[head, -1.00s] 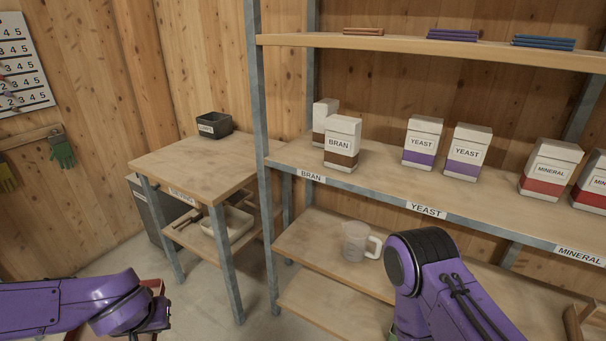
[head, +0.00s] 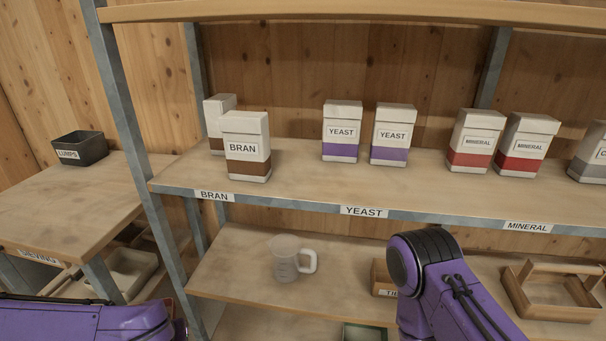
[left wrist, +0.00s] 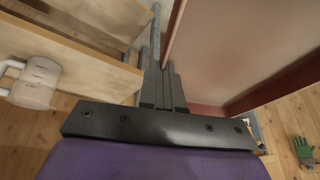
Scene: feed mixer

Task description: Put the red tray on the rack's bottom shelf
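The red tray (left wrist: 240,45) fills the right of the left wrist view, its wall tilted in the picture. My left gripper (left wrist: 165,85) has its fingers together at the tray's red edge and looks shut on it. In the head view my left forearm is at the lower left, and the gripper and nearly all of the tray are cut off. The rack's bottom shelf (head: 250,322) shows only partly, at the lower edge. My right arm's purple link stands in front of the rack; its gripper is out of view.
A clear measuring jug (head: 287,260) stands on the shelf above the bottom one. A wooden carrier (head: 548,308) is at the right. A green-lined box (head: 365,332) sits low down. A rack post (head: 140,150) stands between the rack and the side table (head: 60,205).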

